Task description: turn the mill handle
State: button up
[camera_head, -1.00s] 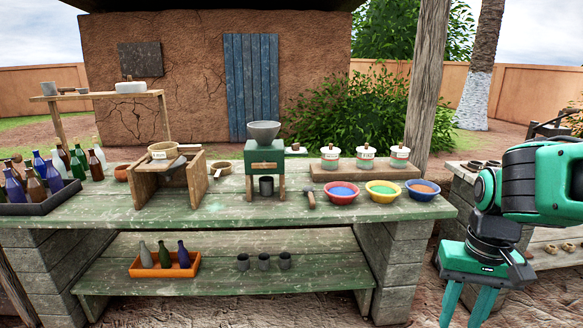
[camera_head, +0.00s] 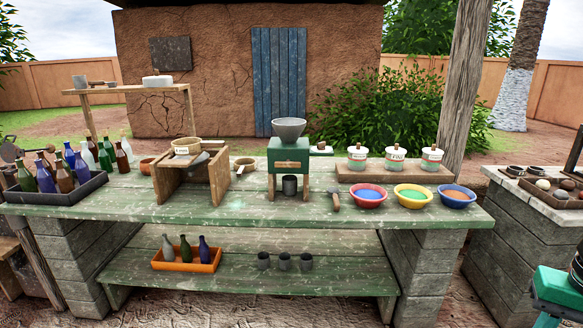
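The mill (camera_head: 288,153) stands on the green table at the middle. It has a green box body, a grey bowl-shaped hopper (camera_head: 288,128) on top and wooden legs. A grey cup (camera_head: 290,185) sits beneath the box. A small pale piece with a brown knob (camera_head: 320,146) shows just right of the mill's top; I cannot tell whether it is the handle. My gripper (camera_head: 550,314) is at the lower right corner, far from the mill and in front of the table. Its green body is partly in view; its fingertips are cut off by the frame edge.
A hammer (camera_head: 334,199) and red, yellow and blue bowls (camera_head: 452,202) lie right of the mill. Lidded jars (camera_head: 396,158) stand behind them. A wooden stand (camera_head: 190,172) and bottles are left. A stone counter (camera_head: 520,230) stands right. A wooden post (camera_head: 466,90) rises behind the table.

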aim_at(288, 163)
jog(key=i, duration=1)
jog(key=u, duration=0.05)
